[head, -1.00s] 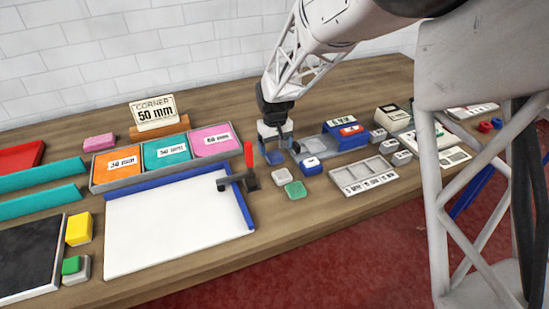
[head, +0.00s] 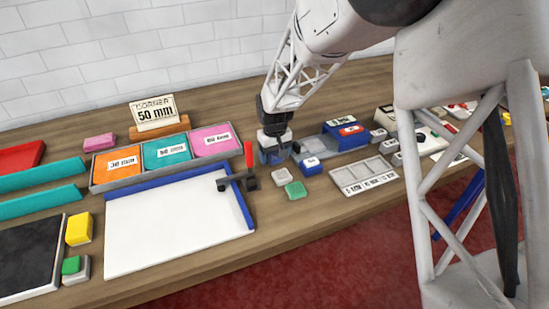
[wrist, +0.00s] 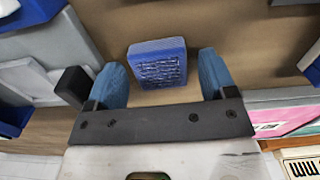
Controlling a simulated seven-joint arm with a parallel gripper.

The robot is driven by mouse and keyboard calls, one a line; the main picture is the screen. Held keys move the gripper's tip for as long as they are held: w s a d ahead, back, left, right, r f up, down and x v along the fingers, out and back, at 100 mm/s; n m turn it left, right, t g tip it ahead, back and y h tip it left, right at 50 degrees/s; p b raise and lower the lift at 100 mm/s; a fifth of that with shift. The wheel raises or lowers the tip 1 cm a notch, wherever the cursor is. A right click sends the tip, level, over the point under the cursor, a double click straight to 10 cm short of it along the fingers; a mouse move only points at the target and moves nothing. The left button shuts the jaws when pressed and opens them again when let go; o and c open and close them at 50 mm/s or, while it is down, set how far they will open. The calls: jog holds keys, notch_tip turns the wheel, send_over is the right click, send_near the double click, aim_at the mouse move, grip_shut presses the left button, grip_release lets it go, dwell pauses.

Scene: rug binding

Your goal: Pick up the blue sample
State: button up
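The blue sample (wrist: 157,65), a small block with a dark ribbed, woven-looking face, lies on the wooden table in the wrist view. My gripper (wrist: 162,78) is open, with one blue finger to each side of the sample and a gap on both sides. The sample sits ahead of the finger bar, between the fingers and toward their tips. In the head view my gripper (head: 273,152) is low over the table, right of the pink compartment, and largely hides the sample. Contact between fingers and sample does not show.
A three-compartment tray (head: 92,187) with orange, teal and pink cards stands to the left. A white board (head: 175,225) with a blue edge and red-handled clamp (head: 248,160) lies in front. A grey-blue holder (head: 312,147) and small blocks (head: 283,177) stand close to the right.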

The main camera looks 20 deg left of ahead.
aim_at(274, 155)
jog(key=c, duration=0.9)
jog(key=shift+o, duration=0.2)
jog(key=shift+r, duration=0.15)
jog(key=shift+r, duration=1.5)
jog(key=s+d, duration=0.3)
jog(key=s, duration=0.1)
jog(key=s+d+r, duration=0.1)
jog(key=s+d, duration=0.2)
jog(key=s, duration=0.1)
jog(key=s+d, duration=0.3)
jog(key=s, duration=0.2)
jog(key=shift+d+r, duration=0.25)
jog(key=shift+r, duration=0.05)
